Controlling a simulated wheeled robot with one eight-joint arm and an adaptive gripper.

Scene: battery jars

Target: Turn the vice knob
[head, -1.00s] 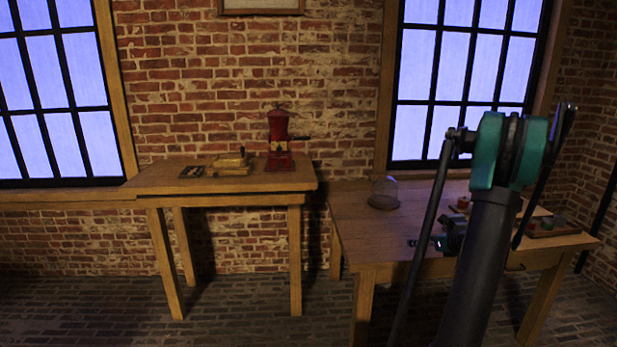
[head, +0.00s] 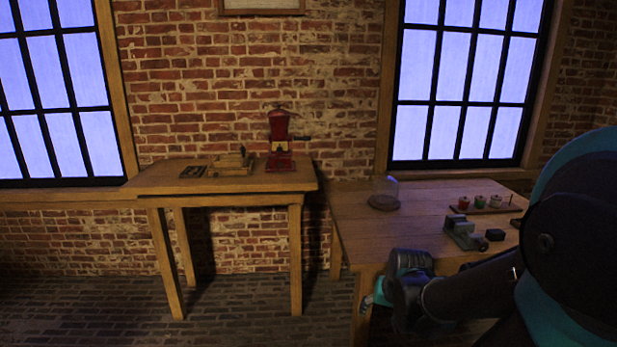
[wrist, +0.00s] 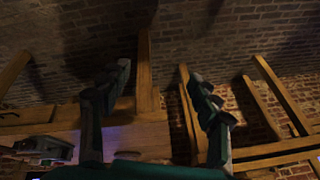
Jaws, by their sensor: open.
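The grey metal vice (head: 463,232) stands on the right-hand wooden table (head: 415,220), near its front edge. That view looks upside down, with floor and table legs at the top. A grey metal object (wrist: 40,147) at its lower left may be the vice.
Behind is a tray (head: 490,209) with red and green items. A glass dome on a round base (head: 384,201) stands at the table's back left. The left table (head: 220,182) holds a red machine (head: 280,145).

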